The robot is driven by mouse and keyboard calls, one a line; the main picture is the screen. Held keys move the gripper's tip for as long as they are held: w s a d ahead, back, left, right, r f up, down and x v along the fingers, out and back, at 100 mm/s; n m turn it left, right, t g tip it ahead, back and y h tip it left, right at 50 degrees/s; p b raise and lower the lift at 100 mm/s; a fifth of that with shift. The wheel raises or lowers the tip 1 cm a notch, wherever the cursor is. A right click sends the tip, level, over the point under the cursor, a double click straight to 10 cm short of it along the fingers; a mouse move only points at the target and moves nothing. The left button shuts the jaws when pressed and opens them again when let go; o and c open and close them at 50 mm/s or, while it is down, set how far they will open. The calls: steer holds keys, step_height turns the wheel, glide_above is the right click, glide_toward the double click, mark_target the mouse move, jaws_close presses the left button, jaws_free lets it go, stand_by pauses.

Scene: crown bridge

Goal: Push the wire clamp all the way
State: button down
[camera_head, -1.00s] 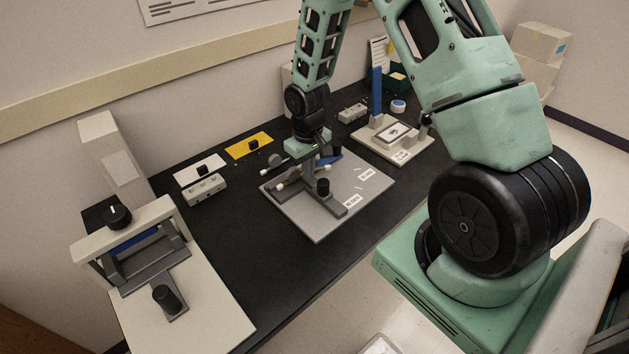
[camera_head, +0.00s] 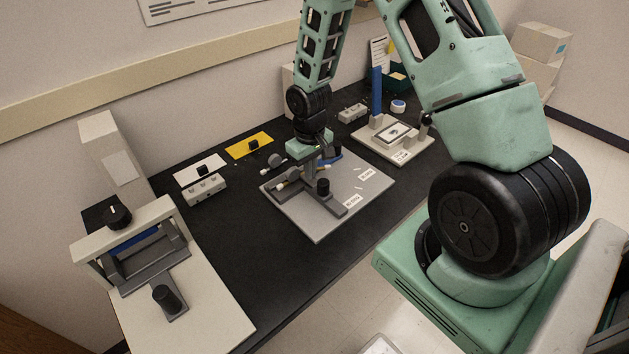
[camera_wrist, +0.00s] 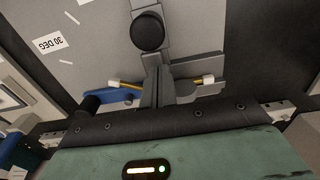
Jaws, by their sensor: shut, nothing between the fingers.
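The bending fixture is a grey plate (camera_head: 320,225) on the black table. On it a grey slide carries a black knob (camera_head: 323,187), which looks like the wire clamp; the knob also shows at the top of the wrist view (camera_wrist: 148,31). A yellow wire (camera_wrist: 185,85) with white ends crosses the fixture behind the knob. A blue lever (camera_wrist: 112,97) lies on its left in the wrist view. My gripper (camera_head: 313,172) points down over the fixture. Its fingers (camera_wrist: 157,75) are shut and empty by the wire, just behind the slide; they hide the wire's middle. I cannot tell if they touch the slide.
A white press-like fixture (camera_head: 215,310) with black knobs stands at the front left. A grey block (camera_head: 204,189), a white card (camera_head: 199,172) and a yellow card (camera_head: 250,146) lie left of the plate. Another fixture with a blue post (camera_head: 377,92) stands behind right.

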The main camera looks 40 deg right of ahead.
steer(key=shift+s, duration=0.25)
steer(key=shift+s, duration=0.85)
